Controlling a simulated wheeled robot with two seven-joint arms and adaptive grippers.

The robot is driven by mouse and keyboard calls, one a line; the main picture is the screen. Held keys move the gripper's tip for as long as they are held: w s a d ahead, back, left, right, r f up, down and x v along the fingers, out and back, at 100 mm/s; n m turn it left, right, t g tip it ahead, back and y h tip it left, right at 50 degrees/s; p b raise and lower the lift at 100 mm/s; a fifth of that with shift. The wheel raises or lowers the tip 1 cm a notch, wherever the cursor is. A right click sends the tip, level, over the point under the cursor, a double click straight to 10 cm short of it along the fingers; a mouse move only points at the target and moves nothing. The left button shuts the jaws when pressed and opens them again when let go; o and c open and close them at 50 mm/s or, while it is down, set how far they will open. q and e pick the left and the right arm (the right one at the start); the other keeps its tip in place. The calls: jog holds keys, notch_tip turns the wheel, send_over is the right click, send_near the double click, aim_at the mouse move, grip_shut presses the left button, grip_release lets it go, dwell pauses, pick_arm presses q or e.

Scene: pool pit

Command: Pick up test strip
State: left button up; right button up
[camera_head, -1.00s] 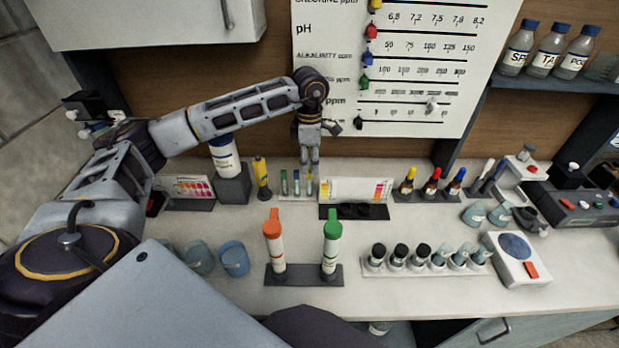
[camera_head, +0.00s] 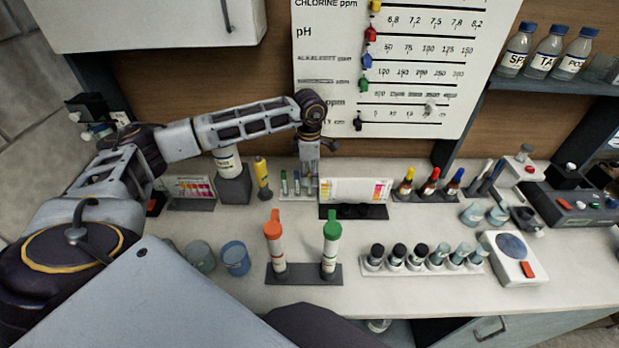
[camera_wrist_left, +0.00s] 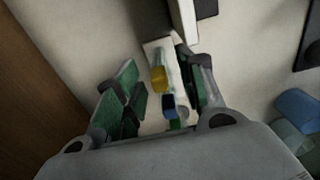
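A small white holder (camera_wrist_left: 152,45) carries several thin upright strips with coloured ends. In the wrist view, a yellow-ended strip (camera_wrist_left: 159,78) and a blue-ended strip (camera_wrist_left: 169,104) lie between the fingers of my left gripper (camera_wrist_left: 165,82). The fingers are apart, with visible gaps to the strips. In the head view, my left gripper (camera_head: 309,168) points down over the right end of this row and hides part of it. A green strip (camera_head: 284,184) stands clear at the left of the row. My right gripper is not in view.
A white colour-chart block (camera_head: 352,190) stands just right of the gripper. A yellow tube (camera_head: 262,178) and a white bottle (camera_head: 228,162) stand to the left. Orange (camera_head: 274,248) and green-capped (camera_head: 330,246) tubes stand in front. The wall chart (camera_head: 400,75) is behind.

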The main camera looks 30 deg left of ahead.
pick_arm(q)
jog(key=c, duration=0.7)
jog(key=shift+c, duration=0.2)
jog(key=shift+r, duration=0.15)
